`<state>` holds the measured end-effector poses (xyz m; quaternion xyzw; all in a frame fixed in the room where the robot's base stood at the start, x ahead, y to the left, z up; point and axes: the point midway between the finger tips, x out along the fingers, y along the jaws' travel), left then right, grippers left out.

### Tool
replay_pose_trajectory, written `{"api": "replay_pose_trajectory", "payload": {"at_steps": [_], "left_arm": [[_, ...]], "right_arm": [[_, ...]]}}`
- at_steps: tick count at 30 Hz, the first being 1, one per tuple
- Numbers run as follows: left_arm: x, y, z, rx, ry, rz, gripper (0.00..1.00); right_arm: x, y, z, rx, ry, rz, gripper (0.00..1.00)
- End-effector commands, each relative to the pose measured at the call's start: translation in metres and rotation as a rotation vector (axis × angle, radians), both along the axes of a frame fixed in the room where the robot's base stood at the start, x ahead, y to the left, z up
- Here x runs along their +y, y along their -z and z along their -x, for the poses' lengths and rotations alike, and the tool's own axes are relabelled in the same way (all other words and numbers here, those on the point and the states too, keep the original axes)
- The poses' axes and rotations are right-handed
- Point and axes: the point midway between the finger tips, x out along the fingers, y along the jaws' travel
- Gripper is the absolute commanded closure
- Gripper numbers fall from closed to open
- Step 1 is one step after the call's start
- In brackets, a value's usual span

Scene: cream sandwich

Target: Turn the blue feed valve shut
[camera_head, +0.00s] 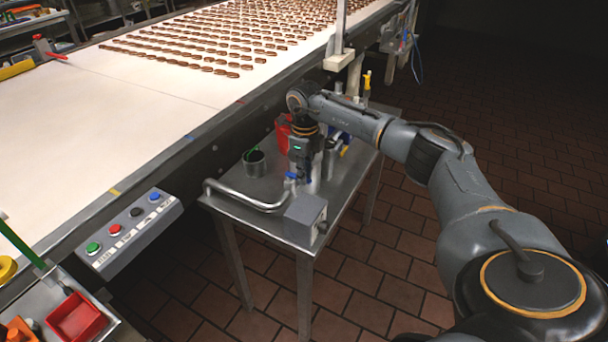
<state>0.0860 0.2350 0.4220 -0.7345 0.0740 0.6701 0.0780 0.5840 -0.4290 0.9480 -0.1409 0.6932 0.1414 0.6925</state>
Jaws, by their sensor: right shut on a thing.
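The blue feed valve (291,176) shows as a small blue handle on the bent metal pipe (250,203) over the small steel table. My right gripper (300,170) points down at it from above and is shut on it. The gripper hides most of the handle, so its exact angle cannot be told. My right arm reaches in from the right side. My left gripper is not in view.
The steel table (240,212) also carries a dark cup (254,162), a red container (283,132) and a grey box (305,217). A conveyor (150,115) with rows of brown pieces runs behind. A button panel (128,233) is at left. Tiled floor at right is clear.

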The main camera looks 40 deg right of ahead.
Motion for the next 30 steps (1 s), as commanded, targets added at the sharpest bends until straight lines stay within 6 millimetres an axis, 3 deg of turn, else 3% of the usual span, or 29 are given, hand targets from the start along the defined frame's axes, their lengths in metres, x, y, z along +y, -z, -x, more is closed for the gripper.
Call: {"api": "replay_pose_trajectory", "payload": {"at_steps": [11,12,15,25,30], "left_arm": [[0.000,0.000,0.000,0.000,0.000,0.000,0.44],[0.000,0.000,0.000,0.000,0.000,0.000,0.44],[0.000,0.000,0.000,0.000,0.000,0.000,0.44],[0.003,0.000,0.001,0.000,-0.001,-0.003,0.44],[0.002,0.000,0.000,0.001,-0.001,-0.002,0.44]], "right_arm": [[-0.001,-0.001,-0.001,-0.003,-0.007,0.002,1.00],[-0.001,-0.001,-0.001,-0.003,-0.007,0.002,0.79],[-0.001,-0.001,-0.001,-0.003,-0.007,0.002,0.60],[0.000,-0.002,-0.001,-0.003,-0.006,0.001,0.60],[-0.001,-0.023,-0.001,-0.006,-0.006,0.001,0.60]]}}
